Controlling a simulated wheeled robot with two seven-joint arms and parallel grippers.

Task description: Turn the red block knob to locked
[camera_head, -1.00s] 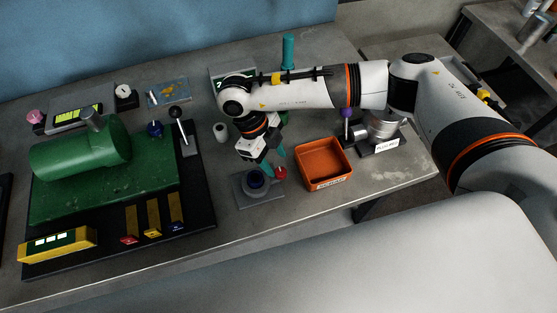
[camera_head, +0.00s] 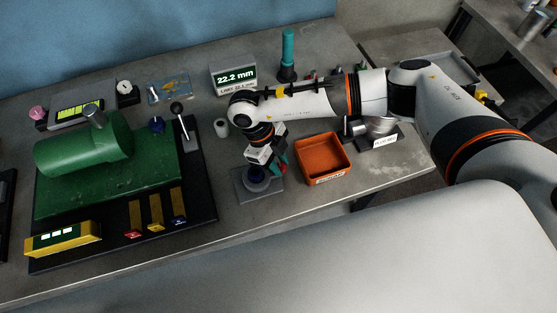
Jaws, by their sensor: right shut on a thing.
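The small grey block (camera_head: 242,192) with a dark blue ring (camera_head: 256,180) on top sits on the bench, left of the orange tray. The red knob (camera_head: 280,172) is at the block's right side and is mostly hidden by my fingers. My right gripper (camera_head: 281,170) reaches down over the block with teal fingers and is shut on the red knob. The knob's angle and any locked mark cannot be made out. My left gripper is not in view.
The orange tray (camera_head: 324,140) stands close to the right. A display (camera_head: 234,76) reading 22.2 mm and a teal-handled tool (camera_head: 288,55) stand behind my arm. A green board (camera_head: 110,190) with a green drum (camera_head: 85,145) fills the left.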

